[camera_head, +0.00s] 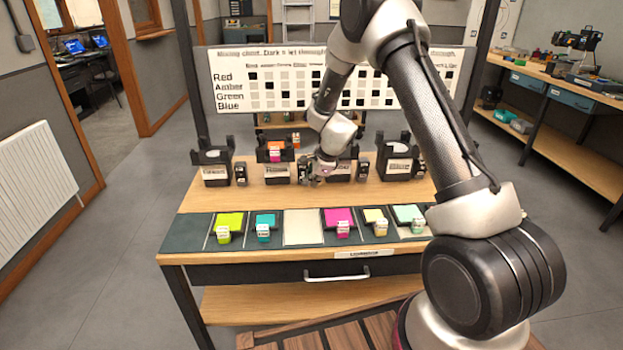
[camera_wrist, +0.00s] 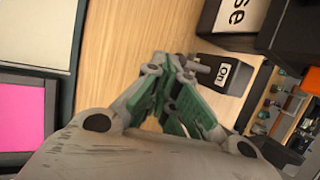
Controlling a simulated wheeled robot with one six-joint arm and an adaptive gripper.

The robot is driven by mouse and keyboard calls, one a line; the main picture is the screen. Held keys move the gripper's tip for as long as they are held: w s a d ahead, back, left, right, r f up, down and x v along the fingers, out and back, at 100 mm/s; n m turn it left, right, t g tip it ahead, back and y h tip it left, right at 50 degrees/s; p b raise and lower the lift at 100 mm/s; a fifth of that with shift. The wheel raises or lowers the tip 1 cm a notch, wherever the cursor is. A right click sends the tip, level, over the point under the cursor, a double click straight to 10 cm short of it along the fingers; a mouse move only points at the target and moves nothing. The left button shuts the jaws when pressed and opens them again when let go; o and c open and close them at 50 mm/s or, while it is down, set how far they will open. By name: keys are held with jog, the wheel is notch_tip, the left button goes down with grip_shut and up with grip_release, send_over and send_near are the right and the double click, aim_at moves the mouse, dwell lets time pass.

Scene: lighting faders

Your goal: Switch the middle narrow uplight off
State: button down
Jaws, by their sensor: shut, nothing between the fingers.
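Black uplights stand in a row at the back of the wooden bench. One with an orange and pink filter (camera_head: 275,155) is second from the left; another (camera_head: 341,170) stands partly behind my arm. A small black switch box (camera_head: 303,172) sits between these two. The wrist view shows a switch box (camera_wrist: 224,75) with a white label reading "On", beside a lamp whose label ends in "se" (camera_wrist: 236,15). My gripper (camera_head: 318,178) is shut and empty, close beside this box. Its fingertips (camera_wrist: 178,65) are near a small peg; I cannot tell whether they touch.
Further uplights stand at the left (camera_head: 212,168) and right (camera_head: 398,165), with small boxes between. Coloured filters lie along the front strip, including lime (camera_head: 229,220) and magenta (camera_head: 338,217). A chart board (camera_head: 230,85) stands behind. Bare wood separates lamps and filters.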

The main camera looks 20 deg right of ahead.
jog(key=shift+f, duration=0.2)
jog(key=shift+r, duration=0.1)
jog(key=shift+r, duration=0.7)
jog(key=shift+s+r, duration=0.1)
jog(key=s+d+r, duration=0.2)
jog(key=s+r, duration=0.6)
jog(key=s, duration=0.3)
jog(key=shift+d, duration=0.15)
